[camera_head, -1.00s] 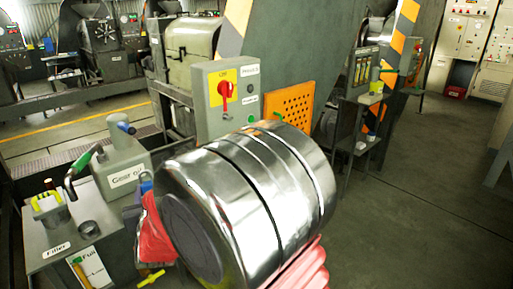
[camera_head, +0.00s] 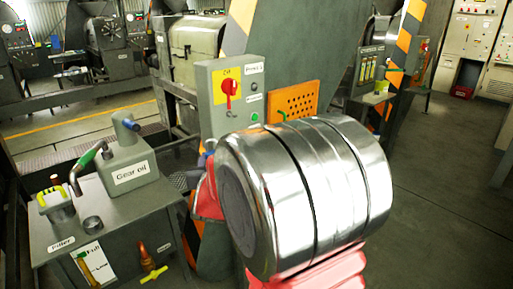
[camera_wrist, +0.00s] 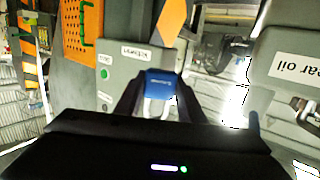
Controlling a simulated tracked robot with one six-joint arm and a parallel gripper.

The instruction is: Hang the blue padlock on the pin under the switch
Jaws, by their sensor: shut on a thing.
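The blue padlock (camera_wrist: 162,82) is in the wrist view, between the two dark fingers of my gripper (camera_wrist: 158,98), which is shut on it. Its pale shackle extends toward the bottom of the picture. The red switch (camera_head: 231,89) sits on a yellow plate on a grey control box (camera_head: 211,120) in the head view. The box also shows in the wrist view (camera_wrist: 125,78), seemingly close to the padlock, but the red switch does not. I cannot make out the pin clearly. My silver arm link hides my gripper's fingers in the head view.
An orange perforated guard (camera_head: 297,101) is right of the box. A bench (camera_head: 130,218) at the left carries a gear oil can (camera_head: 131,168) and a yellow-capped filler container (camera_head: 54,203). A grey machine frame rises behind the box. Floor is open at the right.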

